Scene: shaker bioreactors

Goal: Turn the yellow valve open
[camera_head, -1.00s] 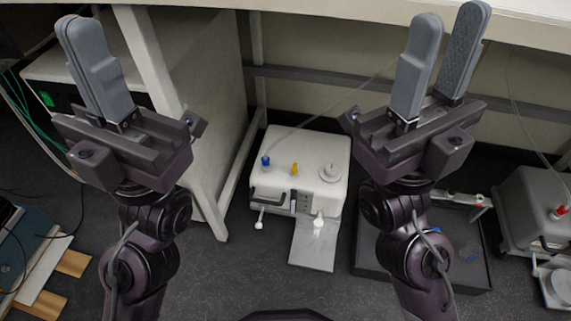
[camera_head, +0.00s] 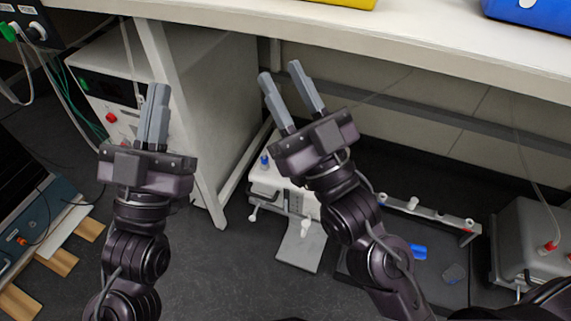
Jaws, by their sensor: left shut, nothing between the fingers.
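The white box (camera_head: 266,183) stands on the floor under the bench, partly covered by my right gripper. A blue knob (camera_head: 264,161) shows on its top left. The yellow valve is not visible now; my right gripper and wrist cover that part of the box top. My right gripper (camera_head: 280,77) is open and empty, in front of and above the box in the picture, its fingers pointing up. My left gripper (camera_head: 156,92) is shut with nothing between its fingers, left of the box, in front of the bench side.
The white bench top (camera_head: 430,50) overhangs the box, with a blue container (camera_head: 535,12) and a yellow one (camera_head: 340,2) on it. A dark tray (camera_head: 440,285) lies on the floor, and a grey box (camera_head: 535,235) stands at right. Floor at lower middle is clear.

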